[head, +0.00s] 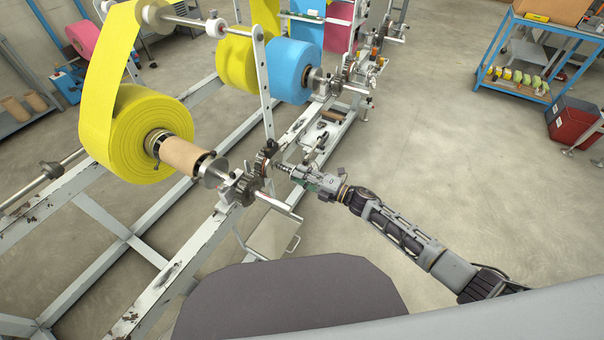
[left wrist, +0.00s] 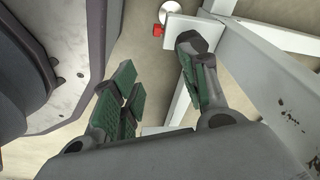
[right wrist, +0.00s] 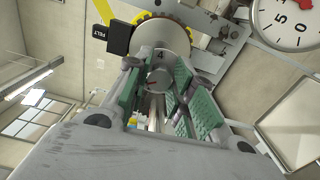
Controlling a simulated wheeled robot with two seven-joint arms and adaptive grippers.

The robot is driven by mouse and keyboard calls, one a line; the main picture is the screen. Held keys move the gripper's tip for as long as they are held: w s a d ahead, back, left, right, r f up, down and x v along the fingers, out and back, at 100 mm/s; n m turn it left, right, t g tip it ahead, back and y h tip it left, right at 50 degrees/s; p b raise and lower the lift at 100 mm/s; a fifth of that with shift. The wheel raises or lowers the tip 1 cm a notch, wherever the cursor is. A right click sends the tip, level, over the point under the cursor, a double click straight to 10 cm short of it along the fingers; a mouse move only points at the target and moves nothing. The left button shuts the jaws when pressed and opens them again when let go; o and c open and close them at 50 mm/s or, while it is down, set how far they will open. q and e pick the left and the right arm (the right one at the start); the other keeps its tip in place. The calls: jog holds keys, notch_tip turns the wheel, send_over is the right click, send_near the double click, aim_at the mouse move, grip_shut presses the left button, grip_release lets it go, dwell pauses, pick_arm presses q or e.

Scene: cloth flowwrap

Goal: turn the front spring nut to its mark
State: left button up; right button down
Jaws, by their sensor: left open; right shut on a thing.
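The front spring nut (right wrist: 158,80) is a grey round knob with a red line on its face, in the right wrist view. My right gripper (right wrist: 160,92) has its green-padded fingers closed around it. A numeral 4 shows on the pale disc (right wrist: 163,42) behind the knob. In the head view my right gripper (head: 294,171) is at the front roll stand, at the end of a short spring (head: 281,167); the nut is hidden there. My left gripper (left wrist: 160,85) shows only in the left wrist view, open and empty beside a white frame.
A yellow roll (head: 125,130) and a blue roll (head: 292,70) sit on the white machine frame (head: 175,265). In the right wrist view, a black FELT tag (right wrist: 98,36) and a round dial gauge (right wrist: 292,22) are near the nut. Open floor (head: 440,160) lies to the right.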

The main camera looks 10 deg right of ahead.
jog(key=shift+m, duration=0.7)
jog(key=c, duration=1.2)
grip_release()
jog(key=shift+d, duration=0.1)
jog(key=v, duration=1.2)
